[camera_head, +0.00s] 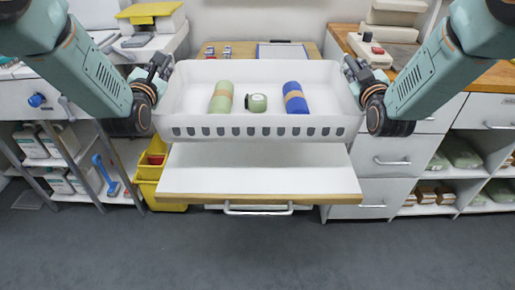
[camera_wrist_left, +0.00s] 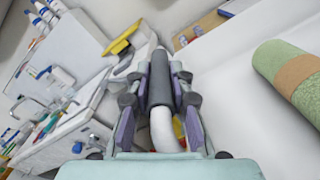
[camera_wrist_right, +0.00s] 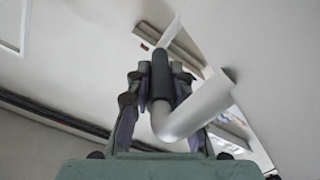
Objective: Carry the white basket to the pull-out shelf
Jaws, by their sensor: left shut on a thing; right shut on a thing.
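The white basket (camera_head: 262,124) is held level between my two grippers in the head view. My left gripper (camera_head: 158,76) is shut on the basket's left handle, whose dark grip shows in the left wrist view (camera_wrist_left: 161,78). My right gripper (camera_head: 358,78) is shut on the right handle, whose dark grip shows in the right wrist view (camera_wrist_right: 160,75). The pull-out shelf (camera_head: 258,177), white with a wooden front edge, is extended below the basket. Its surface under the basket is partly hidden.
A yellow bin (camera_head: 152,180) stands left of the shelf. Grey drawers (camera_head: 392,163) stand to the right. A clipboard (camera_head: 282,53) lies on the counter behind. The grey floor in front is clear.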

